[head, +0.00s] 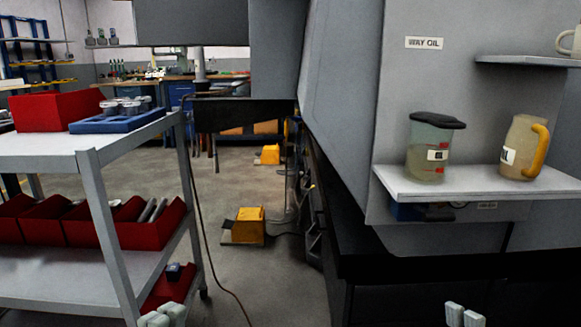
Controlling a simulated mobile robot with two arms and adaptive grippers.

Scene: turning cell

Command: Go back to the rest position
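Only the pale fingertips of my two grippers show, at the bottom edge of the head view. My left gripper (163,316) is low beside the front leg of the grey shelf cart (92,165). Its two fingertips lie close together, with nothing seen between them. My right gripper (465,315) is low in front of the machine's dark lower body (440,268). Its fingertips also lie close together and look empty. The rest of both grippers and the arms are out of view.
The cart holds red bins (120,228) and a blue tray (118,120) with jars. A wall shelf (470,185) carries an oil jug (430,155) and a yellow-handled pitcher (520,150).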

